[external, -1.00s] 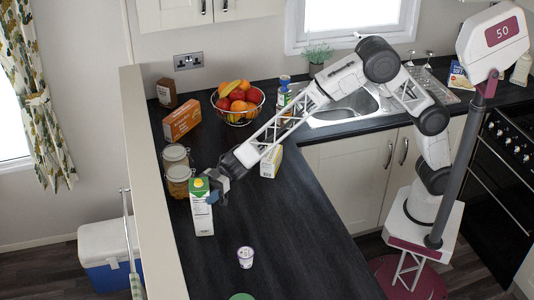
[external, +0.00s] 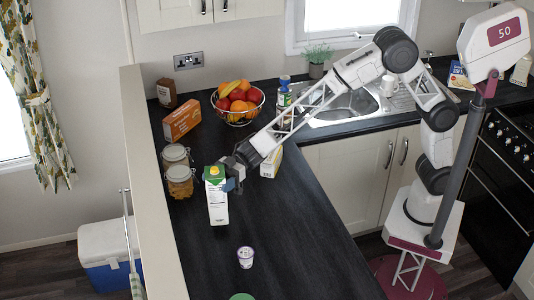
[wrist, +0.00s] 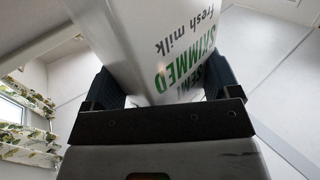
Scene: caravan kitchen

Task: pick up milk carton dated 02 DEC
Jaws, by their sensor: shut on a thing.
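Another small white and yellow carton (external: 271,163) stands behind my gripper, partly hidden.
An orange box (external: 182,120) and a fruit bowl (external: 238,104) are farther back. A small white pot (external: 245,257) stands in front.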

